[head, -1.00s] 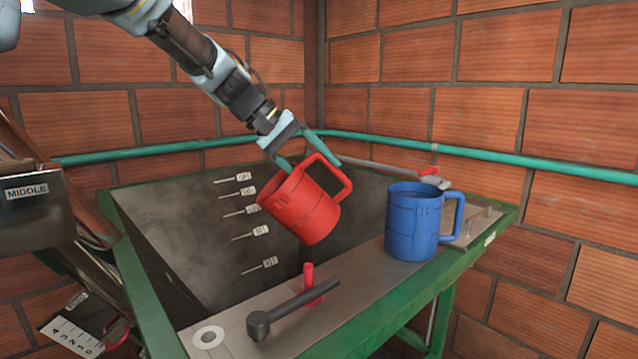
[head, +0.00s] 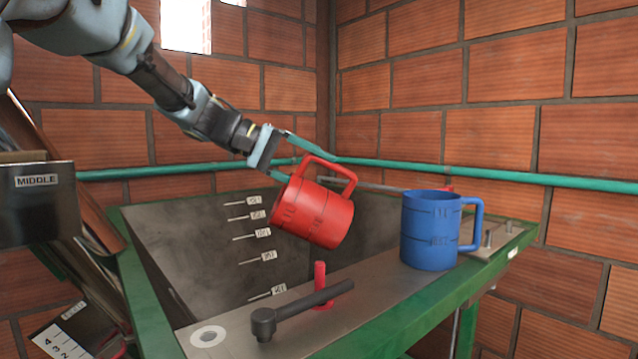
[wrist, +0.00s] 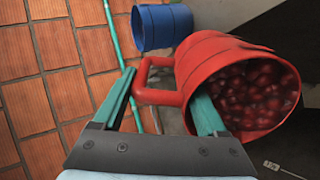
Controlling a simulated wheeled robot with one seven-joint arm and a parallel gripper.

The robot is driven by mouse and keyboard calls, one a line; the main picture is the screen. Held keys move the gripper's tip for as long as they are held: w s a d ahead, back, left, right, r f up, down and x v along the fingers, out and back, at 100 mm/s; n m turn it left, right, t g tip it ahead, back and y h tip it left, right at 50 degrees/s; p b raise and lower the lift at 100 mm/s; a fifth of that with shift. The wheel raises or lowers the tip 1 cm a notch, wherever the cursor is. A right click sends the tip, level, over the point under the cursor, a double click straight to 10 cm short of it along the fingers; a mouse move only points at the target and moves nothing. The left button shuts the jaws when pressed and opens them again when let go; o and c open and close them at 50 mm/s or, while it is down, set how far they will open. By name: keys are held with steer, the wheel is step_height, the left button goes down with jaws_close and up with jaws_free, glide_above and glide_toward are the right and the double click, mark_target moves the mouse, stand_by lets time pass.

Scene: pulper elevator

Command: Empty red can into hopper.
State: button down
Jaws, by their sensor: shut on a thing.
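The red can (head: 315,216) is a mug-shaped vessel with a side handle. It is tilted and hangs in the air over the front edge of the hopper (head: 185,238). My gripper (head: 290,160) is shut on the red can at its handle side. In the wrist view the red can (wrist: 215,60) has its open mouth towards the lower right, with many dark red berries (wrist: 255,95) inside. One green finger reaches past the can's rim and the other is by the handle. The hopper has a dark inner wall with several marked level labels.
A blue can (head: 430,230) stands upright on the metal ledge (head: 385,280) right of the red can. A dark lever (head: 300,308) and a red handle (head: 320,285) are on the ledge in front. A box marked MIDDLE (head: 37,205) is at left. Brick walls and a green pipe lie behind.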

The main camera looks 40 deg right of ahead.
steer(key=shift+w+a+f+g+h+b, duration=0.3)
steer(key=shift+a+h+b, duration=0.2)
steer(key=shift+b, duration=0.6)
steer(key=shift+w+a+f+g+h+b, duration=0.15)
steer(key=shift+w+a+g+h+b, duration=0.3)
steer(key=shift+b, duration=0.65)
steer(key=w+a+h+b, duration=0.1)
steer(key=b, duration=0.2)
steer(key=a+g+h+b, duration=0.1)
steer(key=b, duration=0.2)
steer(key=w+a+f+g+h+b, duration=0.1)
steer(key=a+b, duration=0.1)
steer(key=b, duration=0.2)
steer(key=shift+w+g+h, duration=0.25)
steer(key=shift+w+h, duration=0.1)
steer(key=shift+w+a+f+g+h+b, duration=0.1)
steer(key=shift+w+a+g+h+b, duration=0.5)
steer(key=shift+b, duration=0.6)
steer(key=shift+w+a+r+g+h+b, duration=0.1)
steer(key=shift+w+a+g+h+b, duration=0.15)
steer(key=shift+w+a+h+b, duration=0.55)
steer(key=shift+w+a+f+g+h+b, duration=0.15)
steer(key=shift+a+g+h+b, duration=0.45)
steer(key=shift+b, duration=0.95)
steer(key=shift+a, duration=0.15)
steer(key=shift+w+f+b, duration=0.1)
steer(key=shift+f+b, duration=0.1)
steer(key=shift+b, duration=0.7)
steer(key=shift+a, duration=0.1)
